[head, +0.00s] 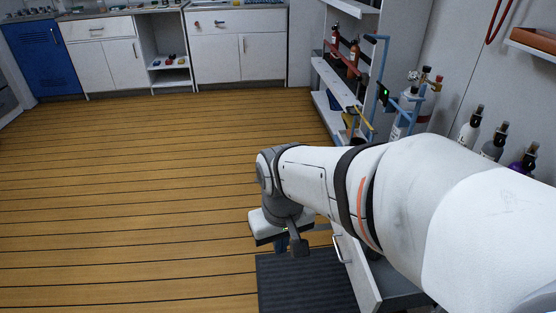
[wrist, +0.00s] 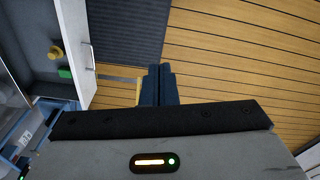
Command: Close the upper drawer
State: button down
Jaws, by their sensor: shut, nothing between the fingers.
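The upper drawer stands open; its white front (head: 358,268) is to the right of my gripper in the head view, with a metal handle on its outer face. The wrist view shows the same drawer front (wrist: 74,38) and handle at the upper left, with the grey drawer inside behind it. My gripper (wrist: 156,86) is shut and empty, its dark fingers side by side. It is on the outer side of the drawer front, apart from the handle. In the head view my arm hides much of the cabinet and drawer.
A yellow item (wrist: 55,52) and a green block (wrist: 65,72) lie in the drawer. A dark ribbed mat (head: 305,280) lies on the wooden floor (head: 130,190), which is clear to the left. A shelf with bottles (head: 345,100) and gas cylinders stand along the right wall.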

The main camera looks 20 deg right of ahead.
jog(key=w+d+f+n+g+h, duration=0.3)
jog(key=w+d+f+g+h, duration=0.15)
jog(key=w+d+f, duration=0.2)
jog(key=n+h+p, duration=0.2)
jog(key=n+h, duration=1)
jog(key=h, duration=0.1)
send_near(357, 252)
jog(key=shift+g, duration=0.45)
jog(key=b+x, duration=0.1)
jog(key=x, duration=0.2)
jog(key=b+x, duration=0.1)
jog(key=x, duration=0.2)
jog(key=shift+w+d, duration=0.15)
jog(key=shift+d, duration=0.3)
